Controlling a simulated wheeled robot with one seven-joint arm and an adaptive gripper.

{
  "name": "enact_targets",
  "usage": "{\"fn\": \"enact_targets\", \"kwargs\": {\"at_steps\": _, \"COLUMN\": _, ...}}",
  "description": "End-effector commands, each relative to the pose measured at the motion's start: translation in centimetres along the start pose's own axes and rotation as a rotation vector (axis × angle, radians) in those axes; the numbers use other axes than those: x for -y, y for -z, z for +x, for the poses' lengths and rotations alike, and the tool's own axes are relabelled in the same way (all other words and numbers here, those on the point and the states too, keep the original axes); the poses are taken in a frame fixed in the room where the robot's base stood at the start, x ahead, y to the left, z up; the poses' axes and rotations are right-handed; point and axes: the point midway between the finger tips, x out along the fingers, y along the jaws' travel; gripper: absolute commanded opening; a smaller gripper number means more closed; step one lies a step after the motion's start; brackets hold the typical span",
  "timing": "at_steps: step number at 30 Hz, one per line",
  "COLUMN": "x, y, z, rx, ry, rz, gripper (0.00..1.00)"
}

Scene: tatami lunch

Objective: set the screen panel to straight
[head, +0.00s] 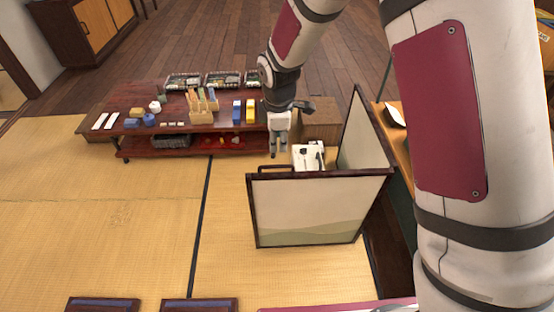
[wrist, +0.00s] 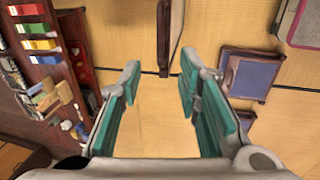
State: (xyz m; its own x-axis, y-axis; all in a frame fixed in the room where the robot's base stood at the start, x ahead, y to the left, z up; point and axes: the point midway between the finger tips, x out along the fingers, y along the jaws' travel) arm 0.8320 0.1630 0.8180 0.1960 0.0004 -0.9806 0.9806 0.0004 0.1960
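The folding screen stands on the tatami at centre right in the head view. Its front panel (head: 305,210) faces the camera, dark-framed and pale with a green hill design. Its second panel (head: 362,135) meets it at the right corner and runs back at a sharp angle, so the screen is folded. A dark handle (head: 262,167) sits on the front panel's top left. My gripper (head: 278,154) hangs pointing down just behind that handle. In the wrist view my gripper (wrist: 160,72) is open and empty; a dark screen edge (wrist: 164,38) shows beyond the fingertips, apart from them.
A low red-brown table (head: 135,108) with blocks, boxes and dishes stands left of my gripper. A wooden box (head: 320,122) and a white object (head: 308,156) are behind the front panel. Dark-framed cushions (head: 200,305) lie at the front. Tatami (head: 100,215) on the left is clear.

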Motion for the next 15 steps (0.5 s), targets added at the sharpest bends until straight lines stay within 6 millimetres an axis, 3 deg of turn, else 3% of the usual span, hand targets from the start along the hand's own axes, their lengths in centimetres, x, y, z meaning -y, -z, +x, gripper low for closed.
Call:
{"fn": "enact_targets", "kwargs": {"at_steps": 5, "x": 0.1, "y": 0.1, "z": 2.1, "rx": 0.001, "ry": 0.004, "rz": -0.004, "gripper": 0.31}}
{"fn": "enact_targets", "kwargs": {"at_steps": 15, "x": 0.1, "y": 0.0, "z": 8.7, "rx": 0.002, "ry": 0.004, "rz": -0.002, "gripper": 0.31}}
